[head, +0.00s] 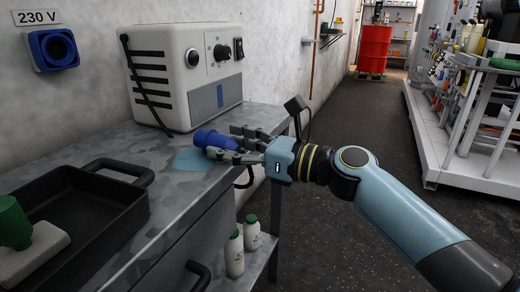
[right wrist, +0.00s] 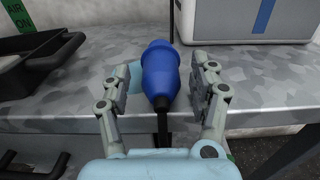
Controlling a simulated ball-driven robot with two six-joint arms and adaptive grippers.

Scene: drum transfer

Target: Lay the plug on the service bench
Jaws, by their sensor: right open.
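The blue plug (head: 214,139) is at the right part of the grey metal service bench (head: 150,205), beside a light blue patch (head: 192,160). It appears to rest on the bench top. My right gripper (head: 238,146) is around the plug from the bench's front edge. In the right wrist view the plug (right wrist: 160,76) sits between the two spread fingers of the gripper (right wrist: 162,90), with gaps on both sides. A black cord runs from the plug's near end toward the gripper's palm. My left gripper is not in view.
A pale machine box (head: 188,75) with knobs stands at the back of the bench. A black tray (head: 85,215) with a green-handled tool (head: 14,225) is at the left. A blue socket (head: 53,50) is on the wall. White bottles (head: 235,255) stand on the lower shelf.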

